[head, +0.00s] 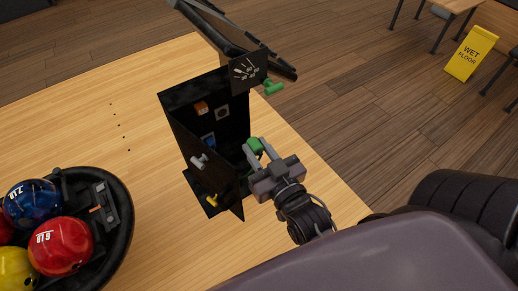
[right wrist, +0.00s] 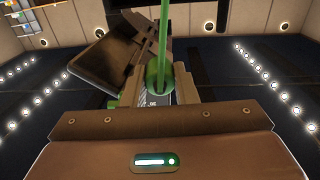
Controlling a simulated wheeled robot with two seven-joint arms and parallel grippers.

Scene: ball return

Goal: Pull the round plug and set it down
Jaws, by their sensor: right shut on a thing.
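Whether the plug is still seated in anything is hidden. Another green part (head: 273,88) shows by the black sign panel (head: 248,72) at the top of the housing. My left gripper is not in view.
A round black tray (head: 122,236) with several bowling balls, among them a red one (head: 62,246), is at the lower left. A grey knob (head: 199,161) and a yellow part (head: 211,200) are on the housing's near side.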

